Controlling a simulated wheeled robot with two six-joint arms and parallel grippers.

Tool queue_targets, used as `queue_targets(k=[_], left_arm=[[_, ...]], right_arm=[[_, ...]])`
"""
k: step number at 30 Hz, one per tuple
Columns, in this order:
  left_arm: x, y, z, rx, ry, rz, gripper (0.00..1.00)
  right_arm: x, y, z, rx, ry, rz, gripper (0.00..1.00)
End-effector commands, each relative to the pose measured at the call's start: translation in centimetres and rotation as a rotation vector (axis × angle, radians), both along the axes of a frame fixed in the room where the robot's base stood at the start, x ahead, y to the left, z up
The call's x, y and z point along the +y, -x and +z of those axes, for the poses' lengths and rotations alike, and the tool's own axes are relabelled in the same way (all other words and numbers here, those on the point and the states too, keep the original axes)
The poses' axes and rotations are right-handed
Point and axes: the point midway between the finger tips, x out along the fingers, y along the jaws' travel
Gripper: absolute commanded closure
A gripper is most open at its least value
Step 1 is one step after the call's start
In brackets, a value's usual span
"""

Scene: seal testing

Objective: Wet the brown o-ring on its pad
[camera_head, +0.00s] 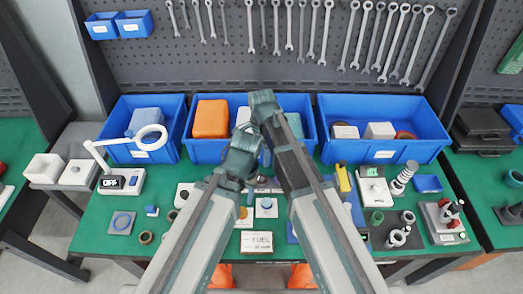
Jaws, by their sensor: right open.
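A small white pad (246,220) bears a brownish-orange round mark, too small to tell surely as the brown o-ring. It lies on the green bench mat beside my left arm. A second white pad (266,208) with a dark round spot lies to its right. A loose brown ring (146,238) lies on the mat at the left, apart from any pad. My right gripper (264,183) shows as small dark parts between my arms, above and behind the pads; it is open, with nothing seen in it. My left gripper cannot be made out behind the arm links.
A blue-grey pad with a ring (121,223) lies at the left, near a white lamp (122,181). Blue bins (383,150) line the back under hung wrenches. A FUEL box (257,243) lies in front. Fittings and a red-handled device (446,220) crowd the right.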

Motion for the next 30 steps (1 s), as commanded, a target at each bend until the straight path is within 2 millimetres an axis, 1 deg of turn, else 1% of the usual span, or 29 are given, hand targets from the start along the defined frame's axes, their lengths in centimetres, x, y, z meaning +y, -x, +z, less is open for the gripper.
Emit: queue_targets(k=[5, 11, 17, 30], left_arm=[[0.0, 0.0, -0.3, 0.000, 0.000, 0.000, 0.50], [0.0, 0.0, -1.7, 0.000, 0.000, 0.001, 0.50], [0.0, 0.0, -4.2, 0.000, 0.000, 0.001, 0.50], [0.0, 0.0, -10.5, 0.000, 0.000, 0.001, 0.50]], right_arm=[[0.0, 0.1, -0.3, 0.000, 0.000, 0.001, 0.09], [0.0, 0.1, -1.7, 0.000, 0.000, 0.003, 0.09], [0.0, 0.1, -4.2, 0.000, 0.000, 0.003, 0.09], [0.0, 0.1, -10.5, 0.000, 0.000, 0.004, 0.09]])
